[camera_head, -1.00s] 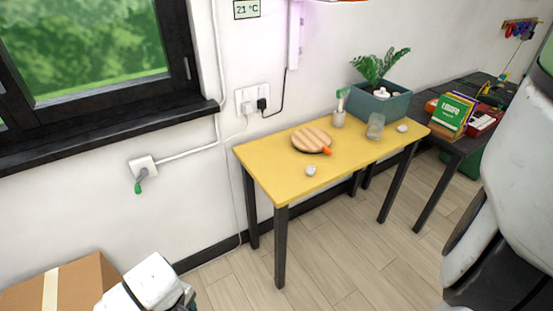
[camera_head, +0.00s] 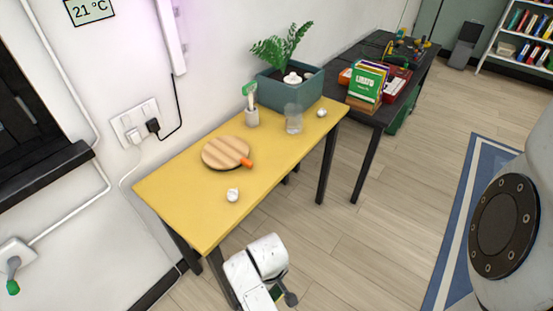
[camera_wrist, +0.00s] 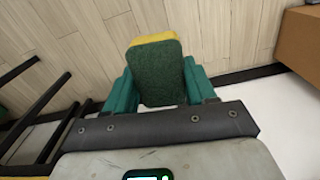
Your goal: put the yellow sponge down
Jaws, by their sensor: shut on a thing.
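The yellow sponge (camera_wrist: 155,72) is in the wrist view, its dark green scouring face toward the camera and a yellow edge at its far end. My gripper (camera_wrist: 158,85) is shut on it, with a teal finger on each side. The floor shows beyond the sponge. In the head view my white wrist is at the bottom, in front of the yellow table (camera_head: 180,205); the fingers and the sponge are mostly hidden there, with only a small yellow-green bit at the lower edge.
On the table are a round wooden board (camera_head: 226,152), a white lump (camera_head: 232,195), a glass (camera_head: 293,118), a cup with a green brush (camera_head: 252,116) and a planter (camera_head: 288,88). The front left of the tabletop is bare. A dark bench (camera_head: 385,100) with books stands behind right.

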